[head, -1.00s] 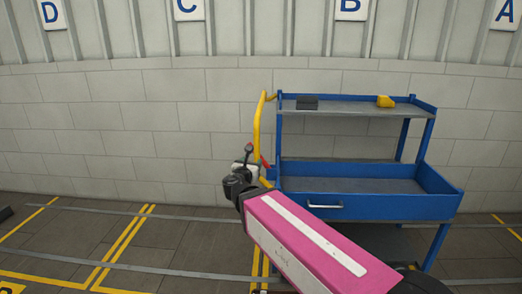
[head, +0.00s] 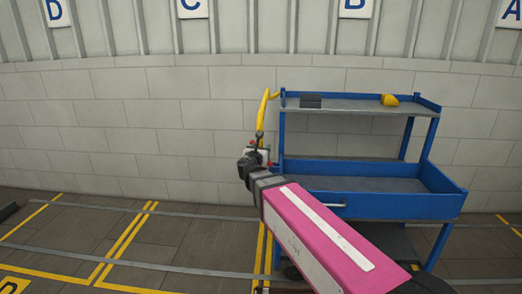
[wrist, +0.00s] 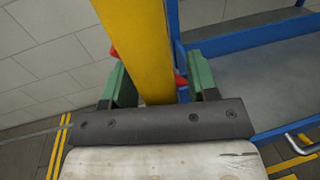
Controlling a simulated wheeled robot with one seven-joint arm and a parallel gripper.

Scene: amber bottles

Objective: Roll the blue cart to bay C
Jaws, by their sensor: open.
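The blue cart (head: 375,206) stands against the wall, roughly below the B sign (head: 356,8). Its yellow push handle (head: 261,115) rises at its left end. My gripper (head: 259,152) is at the lower part of this handle. In the wrist view my gripper (wrist: 150,72) is open, with one green, red-tipped finger on each side of the yellow handle (wrist: 138,40). Whether either finger touches the handle is unclear. The C sign (head: 193,8) hangs to the left of the cart. My pink arm link hides part of the cart's lower front.
A dark box (head: 310,101) and a yellow object (head: 389,100) sit on the cart's top shelf. Yellow floor lines (head: 125,242) mark the bays. The floor left of the cart is clear, apart from a dark object (head: 8,211) at the far left.

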